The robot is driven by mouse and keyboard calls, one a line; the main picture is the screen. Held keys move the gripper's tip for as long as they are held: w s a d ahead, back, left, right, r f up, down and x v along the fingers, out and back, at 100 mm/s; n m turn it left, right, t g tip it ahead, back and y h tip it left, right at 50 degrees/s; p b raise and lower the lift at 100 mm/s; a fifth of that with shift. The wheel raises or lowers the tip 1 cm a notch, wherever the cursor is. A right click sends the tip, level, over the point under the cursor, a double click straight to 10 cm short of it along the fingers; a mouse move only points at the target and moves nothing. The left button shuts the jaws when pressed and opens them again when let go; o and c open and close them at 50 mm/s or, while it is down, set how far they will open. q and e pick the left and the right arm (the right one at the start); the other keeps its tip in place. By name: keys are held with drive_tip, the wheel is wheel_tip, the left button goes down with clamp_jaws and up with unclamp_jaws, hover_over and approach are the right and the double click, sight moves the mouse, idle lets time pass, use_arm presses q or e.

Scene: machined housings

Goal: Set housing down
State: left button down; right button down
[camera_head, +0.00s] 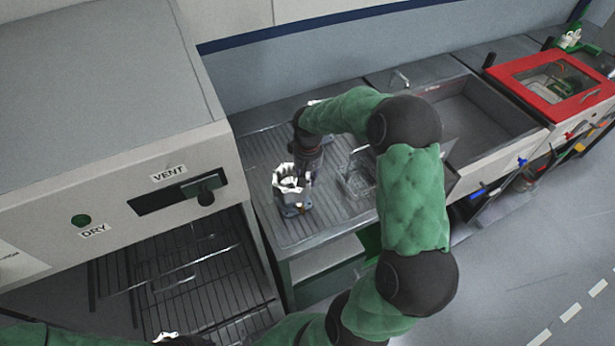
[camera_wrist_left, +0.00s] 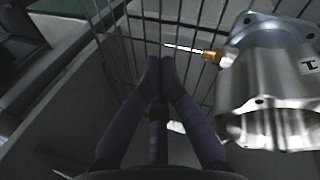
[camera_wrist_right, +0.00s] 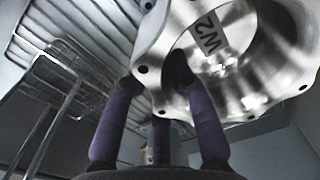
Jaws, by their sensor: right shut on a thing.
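A shiny machined housing (camera_head: 289,180) is over the ribbed draining surface (camera_head: 335,215) in the head view. My right gripper (camera_head: 303,172) is shut on its wall. In the right wrist view the housing (camera_wrist_right: 222,70) shows a flanged rim, bolt holes and a "W2" label; one finger reaches into the bore and another is outside. I cannot tell whether its base touches the surface. My left gripper (camera_wrist_left: 163,62) has its fingertips together and empty over wire bars. Another metal housing (camera_wrist_left: 275,85) is beside it, close to a brass-fitted thin rod (camera_wrist_left: 205,53).
A wire basket (camera_head: 357,183) stands on the draining surface to the right of the housing. A sink (camera_head: 480,115) and a red-framed box (camera_head: 555,85) lie further right. The VENT/DRY cabinet (camera_head: 115,185) is at left, with wire racks (camera_head: 195,275) below.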

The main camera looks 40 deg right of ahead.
drive_tip(key=shift+r, duration=0.1)
drive_tip(key=c, duration=1.5)
unclamp_jaws()
drive_tip(key=o, duration=0.5)
drive_tip(key=shift+c, duration=0.2)
drive_tip(key=shift+r, duration=0.1)
wheel_tip(320, 180, up, 12)
drive_tip(key=shift+d+f+p, duration=0.1)
drive_tip(key=shift+p, duration=0.65)
